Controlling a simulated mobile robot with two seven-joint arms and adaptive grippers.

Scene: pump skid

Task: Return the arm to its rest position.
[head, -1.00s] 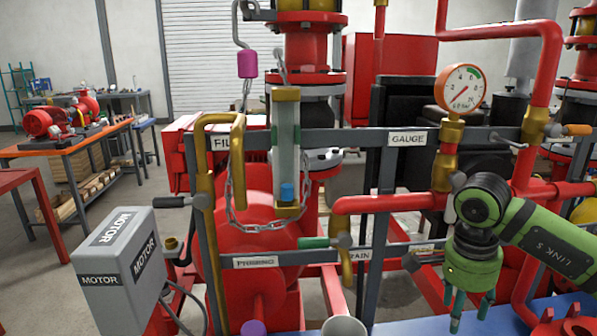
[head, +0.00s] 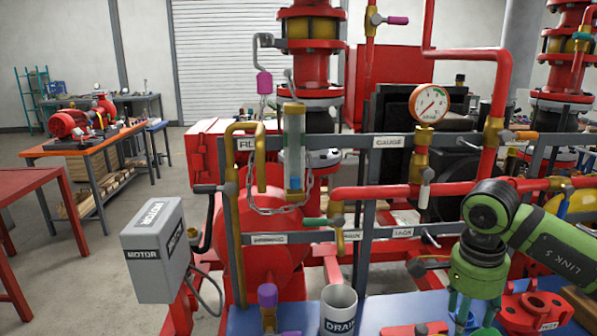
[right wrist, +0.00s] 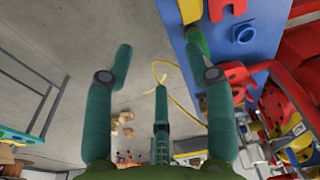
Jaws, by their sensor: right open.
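My right arm comes in from the right in the head view, a green arm marked LINK 5. Its right gripper (head: 474,318) hangs pointing down at the lower right, over the front part of the blue bench (head: 390,306). In the right wrist view the teal fingers of the right gripper (right wrist: 165,75) are spread wide with nothing between them. Concrete floor and a yellow loop show beyond them. The blue bench edge also shows to the right in that view. My left gripper is not in view.
The pump skid's pipe rack (head: 330,240) stands ahead, with a pressure gauge (head: 428,104), a grey motor box (head: 155,255) and a DRAIN cup (head: 339,308). Red flanged parts (head: 530,312) lie beside the gripper.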

